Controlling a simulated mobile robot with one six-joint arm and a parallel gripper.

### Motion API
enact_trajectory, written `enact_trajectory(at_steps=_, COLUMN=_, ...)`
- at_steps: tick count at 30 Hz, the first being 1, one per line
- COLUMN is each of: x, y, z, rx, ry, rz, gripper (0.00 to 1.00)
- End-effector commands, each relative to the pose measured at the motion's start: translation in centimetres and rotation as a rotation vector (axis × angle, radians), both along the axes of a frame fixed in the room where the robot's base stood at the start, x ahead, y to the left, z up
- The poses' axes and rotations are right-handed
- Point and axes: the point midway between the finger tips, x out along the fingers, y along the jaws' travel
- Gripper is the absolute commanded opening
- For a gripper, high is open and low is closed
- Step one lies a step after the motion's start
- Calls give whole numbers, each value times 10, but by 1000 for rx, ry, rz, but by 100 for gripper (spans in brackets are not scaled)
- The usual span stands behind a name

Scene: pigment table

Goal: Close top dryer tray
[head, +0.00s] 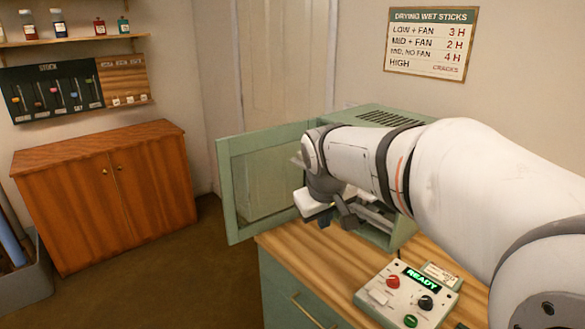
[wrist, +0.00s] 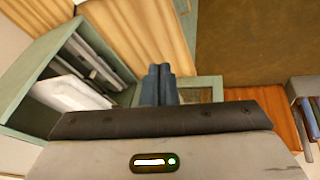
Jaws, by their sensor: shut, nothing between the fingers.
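The green dryer (head: 385,117) stands on the wooden counter, its glazed door (head: 265,175) swung open to the left. My arm hides much of its opening in the head view. In the wrist view the open dryer (wrist: 28,68) is at the left. A pale tray (wrist: 70,93) inside it looks nearest to the camera, with grey racks or trays (wrist: 95,62) beyond it. I cannot tell for sure which is the top one or how far each sticks out. My gripper (head: 348,220) is in front of the opening; its dark fingers (wrist: 157,70) are together and empty, apart from the trays.
A control box (head: 408,293) with a READY display and knobs sits on the counter (head: 300,265) in front of the dryer. The open door extends past the counter's left end over the floor. A wooden cabinet (head: 105,195) stands at the far left.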

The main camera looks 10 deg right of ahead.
Motion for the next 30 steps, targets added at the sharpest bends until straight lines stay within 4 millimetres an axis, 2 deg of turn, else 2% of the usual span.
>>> enact_trajectory(at_steps=1, x=29, y=6, z=21, rx=-28, ry=-22, rz=36, gripper=0)
enact_trajectory(at_steps=3, x=61, y=12, z=39, rx=-64, ry=-52, rz=81, gripper=0)
enact_trajectory(at_steps=6, x=97, y=20, z=59, rx=-107, ry=-89, rz=130, gripper=0)
enact_trajectory(at_steps=9, x=120, y=26, z=69, rx=-135, ry=-112, rz=161, gripper=0)
enact_trajectory(at_steps=13, x=134, y=29, z=73, rx=-153, ry=-126, rz=180, gripper=0)
enact_trajectory(at_steps=17, x=141, y=27, z=64, rx=-155, ry=-126, rz=180, gripper=0)
enact_trajectory(at_steps=30, x=187, y=12, z=-11, rx=-153, ry=-125, rz=178, gripper=0)
